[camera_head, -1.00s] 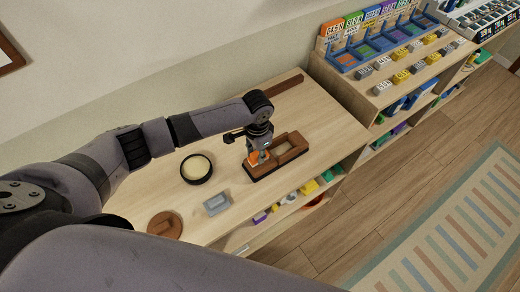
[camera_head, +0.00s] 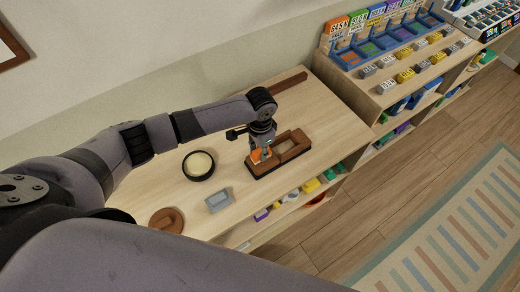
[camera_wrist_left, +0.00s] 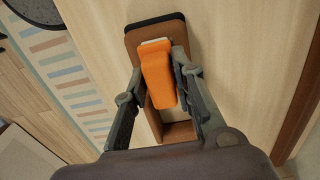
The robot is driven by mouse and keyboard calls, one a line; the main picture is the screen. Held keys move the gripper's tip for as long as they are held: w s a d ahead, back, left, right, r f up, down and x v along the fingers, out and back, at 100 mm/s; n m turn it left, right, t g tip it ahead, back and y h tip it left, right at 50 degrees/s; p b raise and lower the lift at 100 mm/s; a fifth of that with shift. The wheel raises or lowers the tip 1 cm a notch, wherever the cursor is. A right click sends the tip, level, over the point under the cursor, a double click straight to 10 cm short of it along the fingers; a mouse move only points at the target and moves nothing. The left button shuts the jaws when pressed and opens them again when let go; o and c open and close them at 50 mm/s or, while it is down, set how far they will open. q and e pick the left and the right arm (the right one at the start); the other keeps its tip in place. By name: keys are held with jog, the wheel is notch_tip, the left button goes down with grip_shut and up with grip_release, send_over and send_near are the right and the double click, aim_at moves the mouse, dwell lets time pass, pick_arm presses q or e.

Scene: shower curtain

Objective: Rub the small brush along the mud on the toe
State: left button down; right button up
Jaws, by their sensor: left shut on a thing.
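The small brush (camera_wrist_left: 158,75) has an orange handle and a pale edge at its far end. My left gripper (camera_wrist_left: 158,85) is shut on it, with a finger on each side. In the head view my left gripper (camera_head: 262,146) points down over the left end of the brown shoe (camera_head: 291,147), with the orange brush (camera_head: 257,155) low at that end. In the left wrist view the brush lies over the shoe's brown toe (camera_wrist_left: 138,42). Whether the bristles touch the toe cannot be told, and no mud can be made out. My right gripper is not in view.
On the wooden top stand a round dark tin (camera_head: 199,166) with cream contents, a grey tray (camera_head: 218,200) and a round brown piece (camera_head: 166,219). A long brown bar (camera_head: 278,84) lies at the back. A shelf with coloured bins (camera_head: 380,40) stands to the right.

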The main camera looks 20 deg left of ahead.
pick_arm(q)
jog(key=shift+f+b, duration=0.35)
jog(key=shift+f, duration=0.2)
dwell(0.4)
jog(key=shift+p, duration=0.4)
dwell(1.1)
jog(key=shift+d, duration=0.1)
dwell(0.4)
jog(key=shift+w+d, duration=0.45)
jog(key=shift+w, duration=0.25)
